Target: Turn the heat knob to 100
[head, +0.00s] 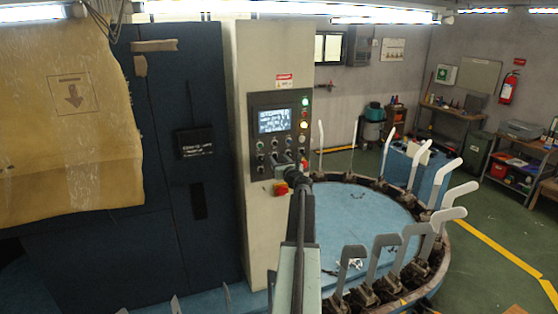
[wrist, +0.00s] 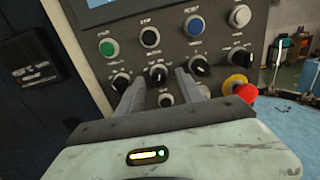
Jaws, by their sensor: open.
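The control panel (head: 253,103) is on the cream machine column, with a lit screen (head: 274,120) above rows of buttons and knobs. In the wrist view a row of black rotary knobs crosses the panel. One knob (wrist: 158,74) shows between the fingertips of my gripper (wrist: 160,80), which is open and empty. I cannot tell whether the fingers touch it. Other black knobs are at its left (wrist: 120,82) and right (wrist: 201,66). The labels are too small to read, so I cannot tell which knob is for heat. In the head view my gripper (head: 292,162) hides the lower panel.
A red emergency stop (wrist: 247,93) on yellow sits right of my fingers. A round blue table (head: 365,215) ringed with upright sock boards (head: 448,215) stands to the right.

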